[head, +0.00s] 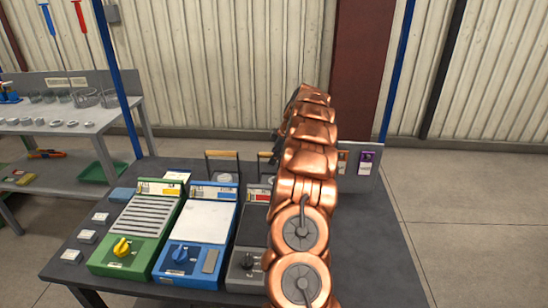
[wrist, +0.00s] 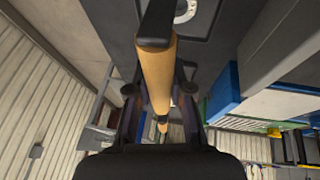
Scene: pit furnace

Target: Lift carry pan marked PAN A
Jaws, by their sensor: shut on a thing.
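In the wrist view, my gripper (wrist: 158,90) is shut on a light wooden bar handle (wrist: 157,68) with dark end fittings, one finger on each side. A dark grey surface with a round pale part lies beyond the handle's upper end. No PAN A marking can be read. In the head view, one wooden-handled carrier (head: 222,165) stands at the back of the table. A second wooden handle (head: 265,155) is partly hidden by my copper-coloured arm, which also hides my gripper there. I cannot tell whether the held pan is clear of the table.
Green (head: 136,236), blue (head: 198,238) and dark grey (head: 247,265) knobbed devices line the dark table's front. Small labelled blocks (head: 87,237) sit at its left. A blue post (head: 119,75) rises behind. A shelf (head: 70,118) with glassware stands left. The table's right part (head: 375,240) is clear.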

